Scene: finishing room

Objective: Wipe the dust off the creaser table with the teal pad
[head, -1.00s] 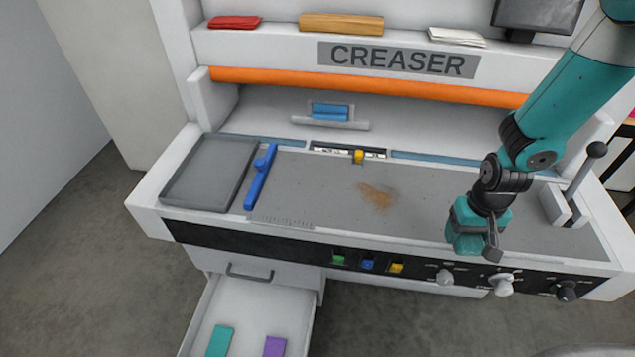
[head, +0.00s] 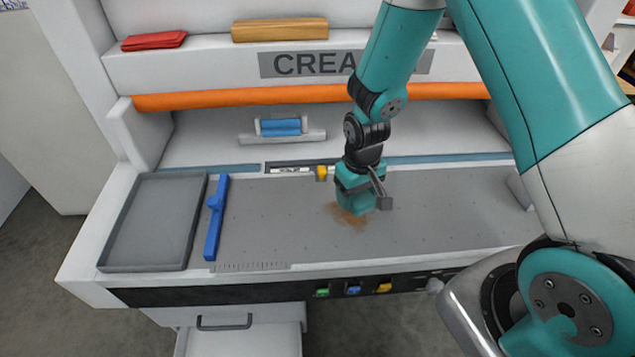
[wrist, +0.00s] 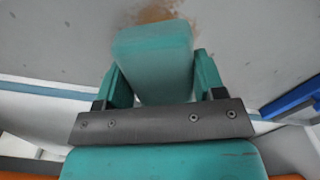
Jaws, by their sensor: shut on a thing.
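The creaser table (head: 440,225) is a grey speckled bed. A patch of brown dust (head: 350,218) lies near its middle; it also shows at the top of the wrist view (wrist: 160,12). My gripper (head: 357,205) is over the dust, pointing down and covering part of it. In the wrist view its fingers are shut on the teal pad (wrist: 154,62), with the dust just beyond the pad's end. In the head view I cannot tell the pad from the gripper, nor whether it touches the bed.
A grey tray (head: 150,222) and a blue bar (head: 215,218) lie on the table's left. A yellow stop (head: 321,173) stands at the back edge. Above are an orange roller (head: 240,97) and a blue block (head: 280,127). A drawer (head: 245,340) is below. The bed's right is mostly clear.

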